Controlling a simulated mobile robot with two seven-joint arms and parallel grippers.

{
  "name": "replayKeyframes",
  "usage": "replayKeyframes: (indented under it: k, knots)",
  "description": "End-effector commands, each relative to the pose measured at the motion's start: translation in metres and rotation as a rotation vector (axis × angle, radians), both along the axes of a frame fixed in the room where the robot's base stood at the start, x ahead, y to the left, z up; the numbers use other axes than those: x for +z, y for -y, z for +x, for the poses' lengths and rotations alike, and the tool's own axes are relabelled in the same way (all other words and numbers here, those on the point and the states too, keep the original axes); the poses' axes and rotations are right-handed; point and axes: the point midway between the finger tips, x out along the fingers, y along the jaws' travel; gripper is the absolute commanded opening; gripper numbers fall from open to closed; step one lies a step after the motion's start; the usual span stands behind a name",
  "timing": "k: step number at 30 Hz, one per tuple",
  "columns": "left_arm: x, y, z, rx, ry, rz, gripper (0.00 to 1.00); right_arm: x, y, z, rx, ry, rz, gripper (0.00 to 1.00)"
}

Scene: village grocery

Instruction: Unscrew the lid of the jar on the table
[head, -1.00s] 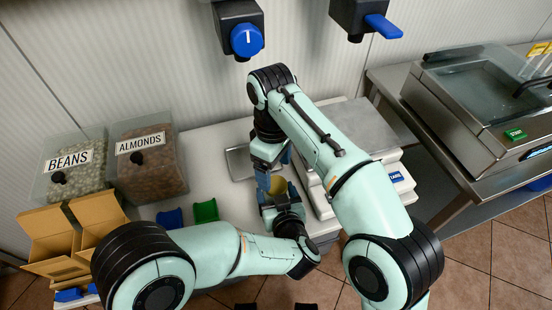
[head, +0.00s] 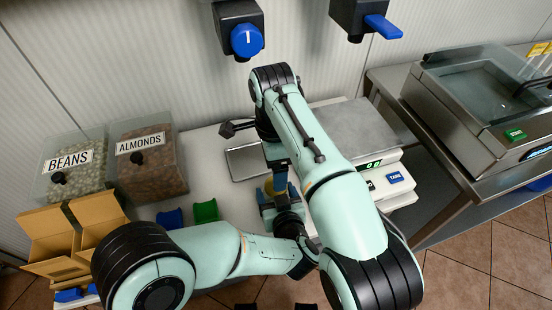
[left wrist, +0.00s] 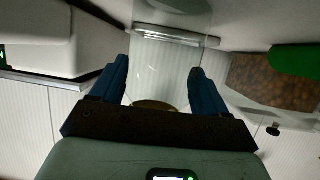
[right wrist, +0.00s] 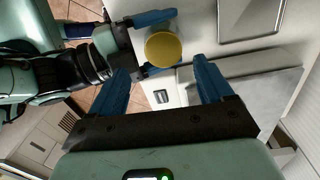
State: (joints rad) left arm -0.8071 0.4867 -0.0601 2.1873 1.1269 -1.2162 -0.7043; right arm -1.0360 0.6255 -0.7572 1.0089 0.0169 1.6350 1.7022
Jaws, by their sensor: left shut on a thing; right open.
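The jar has a round yellow lid (right wrist: 163,48), which faces the camera in the right wrist view. The lid is partly hidden behind my right gripper in the head view. My left gripper (right wrist: 154,44) is shut on the jar from the side, one blue finger on each side of it. The clear jar body (left wrist: 160,75) shows between the fingers (left wrist: 158,88) in the left wrist view. My right gripper (right wrist: 160,86) is open, above the jar, fingers pointing down. Its fingers are spread with nothing between them; the lid appears beyond the fingertips.
A flat metal tray (head: 245,164) lies behind the jar. A scale (head: 360,130) stands close on the right.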

Motion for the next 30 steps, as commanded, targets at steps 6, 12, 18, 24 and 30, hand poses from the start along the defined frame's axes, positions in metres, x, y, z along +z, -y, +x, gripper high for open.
replayKeyframes:
  k: [6,12,18,24,30]
  knots:
    - [0.0,0.0,0.0,0.0,0.001,0.0,0.0,0.007,0.0,0.0,-0.51,0.028,-0.014,0.8]
    - [0.0,0.0,0.0,0.0,0.001,0.0,0.0,0.013,0.001,0.001,-0.882,0.045,-0.016,0.8]
    - [0.0,0.0,0.0,0.0,0.001,-0.001,0.0,0.016,0.001,0.001,-1.065,0.052,-0.013,0.8]
    - [0.0,0.0,0.0,0.0,0.001,0.0,0.0,0.0,0.002,0.001,-1.096,0.05,-0.016,0.8]
    - [0.001,0.0,0.0,0.0,0.001,-0.001,0.0,-0.032,0.002,0.0,-1.094,0.05,-0.016,0.8]
